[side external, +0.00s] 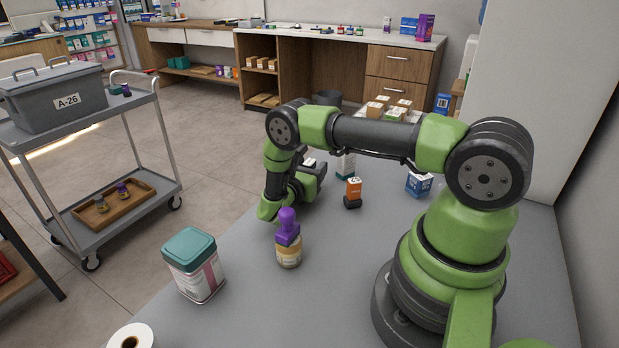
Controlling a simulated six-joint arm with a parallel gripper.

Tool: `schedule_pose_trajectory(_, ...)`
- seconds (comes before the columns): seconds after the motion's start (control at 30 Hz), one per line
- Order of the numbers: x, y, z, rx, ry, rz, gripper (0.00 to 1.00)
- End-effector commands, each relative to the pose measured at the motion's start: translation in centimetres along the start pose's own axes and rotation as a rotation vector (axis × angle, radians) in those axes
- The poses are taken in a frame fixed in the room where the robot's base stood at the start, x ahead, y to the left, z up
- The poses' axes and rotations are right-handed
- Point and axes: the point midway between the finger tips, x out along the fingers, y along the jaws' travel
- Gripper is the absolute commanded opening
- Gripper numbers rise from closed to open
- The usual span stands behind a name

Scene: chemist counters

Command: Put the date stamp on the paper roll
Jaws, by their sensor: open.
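The paper roll (129,339) is white with a dark core hole; it stands at the bottom left, partly cut off by the picture edge. A small orange block with a white top and black base (353,190) stands on the grey counter and looks like the date stamp, though its details are too small to be sure. My gripper (316,172) is a little left of the orange block, low over the counter. It is open and appears empty; its fingers are partly hidden by its own body. The paper roll is well in front of it.
A jar with a tall purple top (288,240) and a teal-lidded tin (196,265) stand between my gripper and the roll. A blue-and-white box (418,184) and a white-and-green box (345,166) stand behind. A crate of small boxes (376,121) is further back. The front middle counter is clear.

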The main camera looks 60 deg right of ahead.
Motion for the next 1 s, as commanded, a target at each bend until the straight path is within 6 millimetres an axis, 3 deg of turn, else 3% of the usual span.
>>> schedule_pose_trajectory(0.17,0.0,0.0,0.0,-0.001,0.0,0.001,0.54)
schedule_pose_trajectory(0.4,0.0,0.0,0.0,-0.001,0.0,0.001,0.0)
schedule_pose_trajectory(0.77,0.0,0.1,0.4,0.0,0.0,0.0,0.0)
schedule_pose_trajectory(1.0,0.0,0.1,3.2,0.003,-0.001,0.001,0.0)
